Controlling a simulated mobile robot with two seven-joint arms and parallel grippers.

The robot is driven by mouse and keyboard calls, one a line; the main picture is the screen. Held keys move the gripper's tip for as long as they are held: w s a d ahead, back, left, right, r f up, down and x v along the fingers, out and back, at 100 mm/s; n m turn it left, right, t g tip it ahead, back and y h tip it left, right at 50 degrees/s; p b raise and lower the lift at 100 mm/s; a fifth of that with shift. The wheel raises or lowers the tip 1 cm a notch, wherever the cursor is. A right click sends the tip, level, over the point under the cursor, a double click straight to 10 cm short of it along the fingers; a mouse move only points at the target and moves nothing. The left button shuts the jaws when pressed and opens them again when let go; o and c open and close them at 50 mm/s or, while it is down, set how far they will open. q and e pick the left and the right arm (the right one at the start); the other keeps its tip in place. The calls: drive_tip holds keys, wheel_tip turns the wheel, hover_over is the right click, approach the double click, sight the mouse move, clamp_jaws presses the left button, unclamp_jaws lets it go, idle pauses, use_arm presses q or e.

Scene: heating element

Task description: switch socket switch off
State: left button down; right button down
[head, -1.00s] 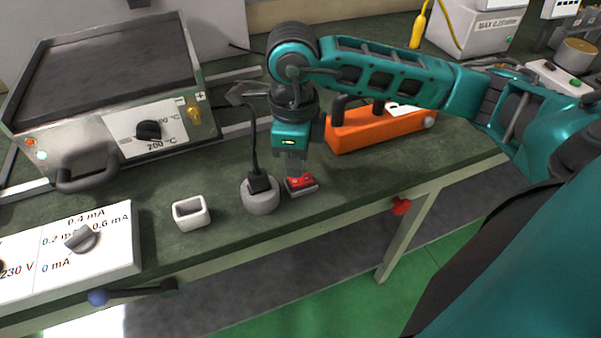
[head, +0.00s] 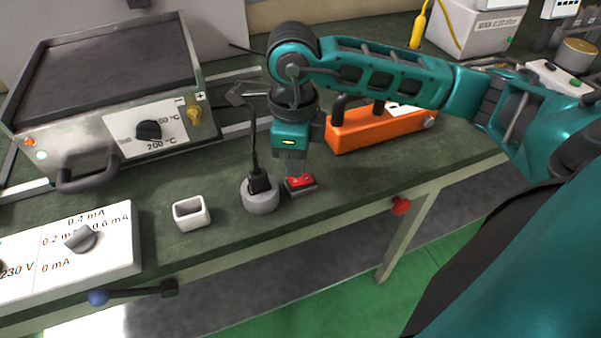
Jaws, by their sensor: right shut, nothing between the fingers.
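The socket switch (head: 301,184) is a small red rocker on a dark base on the green bench top. It sits just right of a round grey socket (head: 261,197) with a black plug and cable in it. My right gripper (head: 293,174) points straight down, shut and empty, with its fingertips at the switch's back left part. The fingertips seem to touch the red rocker, but the contact is partly hidden. I cannot tell which way the rocker is tilted. My left gripper is not in view.
A hot plate device (head: 110,95) with a black knob stands at the back left. A small white open box (head: 191,213) and a white dial panel (head: 100,250) lie left of the socket. An orange block (head: 375,129) stands behind the switch, close to my right arm.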

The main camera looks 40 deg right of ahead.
sight(296, 181)
drive_tip(key=shift+f+b, duration=1.1)
drive_tip(key=shift+f, duration=0.1)
idle(0.5)
drive_tip(key=shift+r+p, duration=2.3)
drive_tip(key=shift+r, duration=1.3)
drive_tip(key=shift+s+f, duration=0.1)
